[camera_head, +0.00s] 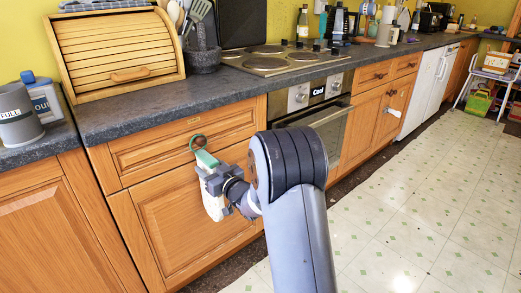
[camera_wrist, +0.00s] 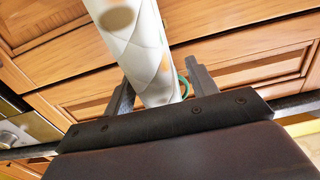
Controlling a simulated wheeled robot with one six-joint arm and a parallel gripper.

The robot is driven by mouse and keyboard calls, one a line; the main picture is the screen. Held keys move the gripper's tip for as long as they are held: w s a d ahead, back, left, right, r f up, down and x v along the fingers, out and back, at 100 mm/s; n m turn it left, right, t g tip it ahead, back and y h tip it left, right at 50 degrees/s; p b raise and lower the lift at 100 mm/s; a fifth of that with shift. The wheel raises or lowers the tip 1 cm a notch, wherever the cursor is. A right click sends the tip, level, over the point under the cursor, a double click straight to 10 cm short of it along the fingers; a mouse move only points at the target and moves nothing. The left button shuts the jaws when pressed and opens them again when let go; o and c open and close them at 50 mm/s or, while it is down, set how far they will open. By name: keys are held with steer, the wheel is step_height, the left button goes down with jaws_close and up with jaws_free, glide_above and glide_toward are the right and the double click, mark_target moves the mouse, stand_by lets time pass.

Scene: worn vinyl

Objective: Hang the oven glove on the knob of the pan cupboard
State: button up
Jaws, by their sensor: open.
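In the wrist view the glove (camera_wrist: 143,50) passes between the two spread fingers (camera_wrist: 160,90), with part of the green loop (camera_wrist: 185,88) by the right one. Small knobs (camera_head: 391,92) show on the cupboard right of the oven.
The oven (camera_head: 330,120) has a protruding handle right of my arm. A small pale thing (camera_head: 393,112) is on the cupboard beyond. The worktop (camera_head: 160,110) holds a bread bin (camera_head: 115,50), a mortar (camera_head: 202,60) and a grey canister (camera_head: 17,115).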

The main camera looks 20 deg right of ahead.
steer(key=shift+b, duration=0.4)
steer(key=shift+c, duration=0.4)
jaws_close()
stand_by(1.0)
